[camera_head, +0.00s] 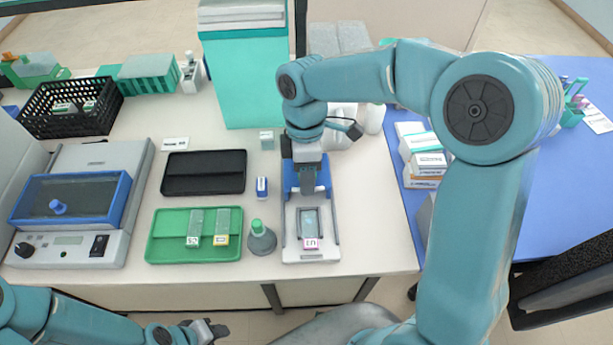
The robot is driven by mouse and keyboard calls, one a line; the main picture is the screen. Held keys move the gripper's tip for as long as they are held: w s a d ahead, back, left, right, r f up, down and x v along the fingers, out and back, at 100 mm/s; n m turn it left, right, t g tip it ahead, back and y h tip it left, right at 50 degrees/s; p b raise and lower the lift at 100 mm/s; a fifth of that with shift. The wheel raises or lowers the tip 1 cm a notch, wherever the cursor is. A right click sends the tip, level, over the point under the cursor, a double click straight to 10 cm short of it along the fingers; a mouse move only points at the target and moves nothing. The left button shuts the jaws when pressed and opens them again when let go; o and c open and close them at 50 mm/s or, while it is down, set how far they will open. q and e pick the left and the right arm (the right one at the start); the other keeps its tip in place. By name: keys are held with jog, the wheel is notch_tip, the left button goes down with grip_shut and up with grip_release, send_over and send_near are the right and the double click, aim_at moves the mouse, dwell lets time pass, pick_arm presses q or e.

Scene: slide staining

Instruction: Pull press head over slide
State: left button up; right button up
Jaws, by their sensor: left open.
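The press has a pale base (290,247) and a blue stand (291,172) near the front edge of the table. A glass slide (309,222) with a pink-edged label lies on its base, towards the front. My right arm comes in from the right, and my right gripper (307,185) points down at the blue stand, behind the slide. It covers much of the press head, and I cannot tell whether its fingers touch or grip it. My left gripper (207,331) is open and empty, low in front of the table, away from the press.
A grey conical bottle (261,238) with a green cap stands just left of the press. Boxes (426,158) stand right.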

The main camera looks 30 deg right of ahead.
jog(key=shift+s+a+f, duration=0.1)
jog(key=shift+f, duration=0.35)
grip_shut()
jog(key=shift+r, duration=0.1)
dwell(1.1)
